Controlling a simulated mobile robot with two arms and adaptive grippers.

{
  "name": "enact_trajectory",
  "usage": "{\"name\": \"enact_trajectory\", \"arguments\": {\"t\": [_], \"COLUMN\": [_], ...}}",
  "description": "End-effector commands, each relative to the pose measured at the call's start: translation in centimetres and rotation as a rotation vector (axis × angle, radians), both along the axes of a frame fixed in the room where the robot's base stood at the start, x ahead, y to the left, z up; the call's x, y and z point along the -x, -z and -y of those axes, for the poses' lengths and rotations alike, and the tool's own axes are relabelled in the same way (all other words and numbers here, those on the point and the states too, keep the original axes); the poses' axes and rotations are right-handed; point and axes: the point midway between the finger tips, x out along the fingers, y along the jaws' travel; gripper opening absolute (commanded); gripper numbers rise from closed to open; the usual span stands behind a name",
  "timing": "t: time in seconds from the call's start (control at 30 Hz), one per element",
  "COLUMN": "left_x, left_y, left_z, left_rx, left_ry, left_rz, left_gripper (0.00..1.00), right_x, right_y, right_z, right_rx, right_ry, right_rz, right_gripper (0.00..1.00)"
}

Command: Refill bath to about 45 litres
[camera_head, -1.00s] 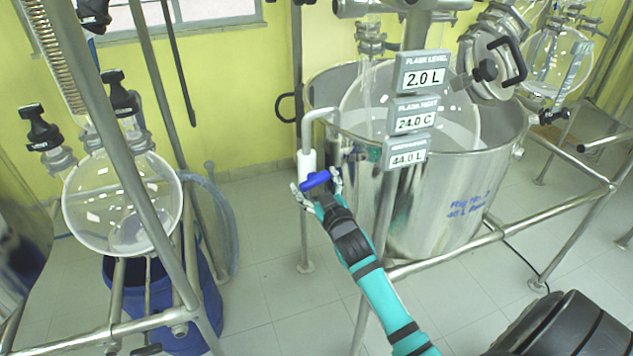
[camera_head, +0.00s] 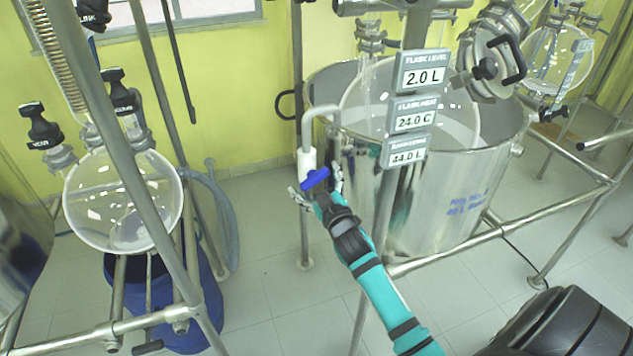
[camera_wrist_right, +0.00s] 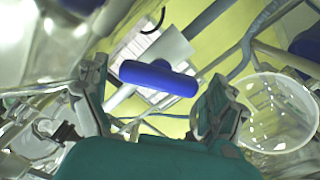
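The steel bath (camera_head: 440,200) stands at centre right with a large glass flask (camera_head: 412,105) inside it. The lowest display (camera_head: 405,151) reads 44.0 L, below displays reading 2.0 L and 24.0 C. A bent grey pipe with a white valve body (camera_head: 306,160) rises beside the bath's left wall. Its blue valve handle (camera_head: 315,179) lies slightly tilted. My right gripper (camera_head: 317,188) is open, its fingers on either side of the handle. In the right wrist view the blue handle (camera_wrist_right: 158,78) shows between the parted fingers, with visible gaps. My left gripper is out of view.
A round glass flask (camera_head: 122,205) in a steel frame stands at left above a blue drum (camera_head: 205,300). A steel post (camera_head: 380,215) and rail (camera_head: 460,252) run close to my right arm. Open tiled floor (camera_head: 265,250) lies left of the valve.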

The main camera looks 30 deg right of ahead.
Motion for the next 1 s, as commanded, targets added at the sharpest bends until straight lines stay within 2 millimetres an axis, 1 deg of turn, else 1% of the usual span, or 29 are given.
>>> {"name": "enact_trajectory", "arguments": {"t": [0.27,0.37,0.47,0.8,0.9,1.0], "left_x": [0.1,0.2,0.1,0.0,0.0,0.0], "left_y": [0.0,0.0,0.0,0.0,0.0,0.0], "left_z": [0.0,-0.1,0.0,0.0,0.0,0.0], "left_rx": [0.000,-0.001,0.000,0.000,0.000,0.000], "left_ry": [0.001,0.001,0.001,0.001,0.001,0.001], "left_rz": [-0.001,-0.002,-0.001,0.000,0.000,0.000], "left_gripper": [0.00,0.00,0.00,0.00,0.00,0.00], "right_x": [0.0,0.5,1.8,8.7,10.2,11.1], "right_y": [0.0,0.1,0.1,0.2,0.1,0.1], "right_z": [0.0,-0.2,-0.5,-2.1,-2.4,-2.7], "right_rx": [-0.001,-0.001,-0.002,-0.001,-0.001,-0.001], "right_ry": [0.000,-0.001,0.000,0.001,0.000,0.000], "right_rz": [0.000,0.000,-0.001,-0.004,-0.002,-0.001], "right_gripper": [1.00,1.00,1.00,1.00,1.00,1.00]}}
